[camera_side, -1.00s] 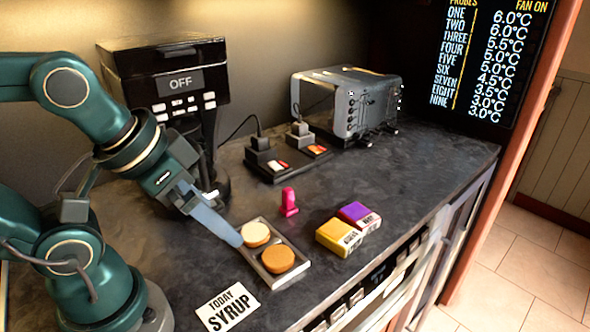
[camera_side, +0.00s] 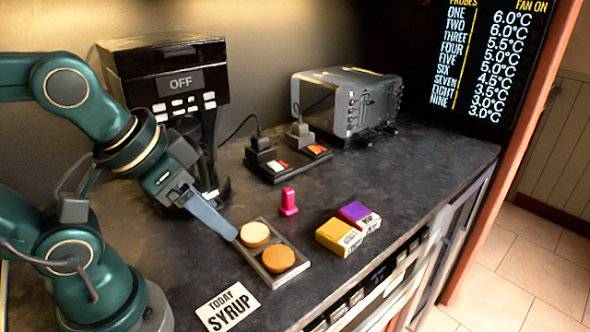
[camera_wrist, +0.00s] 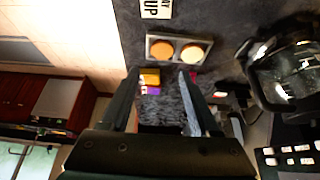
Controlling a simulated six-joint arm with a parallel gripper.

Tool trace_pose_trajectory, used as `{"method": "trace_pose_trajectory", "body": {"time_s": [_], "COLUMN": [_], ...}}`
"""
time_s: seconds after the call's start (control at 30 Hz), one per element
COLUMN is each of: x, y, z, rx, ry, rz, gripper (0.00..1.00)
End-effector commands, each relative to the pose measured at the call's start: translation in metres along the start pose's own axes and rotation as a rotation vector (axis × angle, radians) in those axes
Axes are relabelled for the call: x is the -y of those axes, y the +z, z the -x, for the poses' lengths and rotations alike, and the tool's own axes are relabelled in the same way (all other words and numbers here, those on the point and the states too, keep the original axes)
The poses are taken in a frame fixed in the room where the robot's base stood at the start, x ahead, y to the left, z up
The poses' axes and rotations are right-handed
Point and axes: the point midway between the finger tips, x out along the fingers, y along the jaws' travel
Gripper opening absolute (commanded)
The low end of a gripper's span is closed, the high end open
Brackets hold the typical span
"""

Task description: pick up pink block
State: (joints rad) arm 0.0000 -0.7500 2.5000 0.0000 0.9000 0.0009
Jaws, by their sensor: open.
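The pink block (camera_side: 288,203) stands upright on the dark counter in the side view, behind the tray with two round pieces. In the wrist view, a small pink patch, likely the block (camera_wrist: 193,75), shows beside the right finger, partly hidden by it. My gripper (camera_side: 231,212) is open and empty, above the counter to the left of the pink block and apart from it. In the wrist view, its two fingers (camera_wrist: 158,72) are spread wide.
A tray (camera_side: 304,268) with two round pieces lies close to my fingertip. A yellow box (camera_side: 339,236) and a purple box (camera_side: 359,217) sit right of the block. A coffee machine (camera_side: 165,75) stands behind my arm, a toaster (camera_side: 345,100) at the back.

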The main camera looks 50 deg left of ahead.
Motion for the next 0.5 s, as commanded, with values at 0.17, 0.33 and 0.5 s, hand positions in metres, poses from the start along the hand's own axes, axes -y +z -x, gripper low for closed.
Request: {"method": "trace_pose_trajectory", "body": {"time_s": [0.17,0.33,0.5], "x": [0.000,0.003,0.013], "y": [-0.011,-0.049,-0.095], "z": [0.011,0.025,0.024], "rx": [-0.015,-0.006,0.047], "ry": [0.000,-0.009,-0.021], "rz": [-0.056,-0.112,-0.152], "gripper": [0.62,0.62,0.62]}}
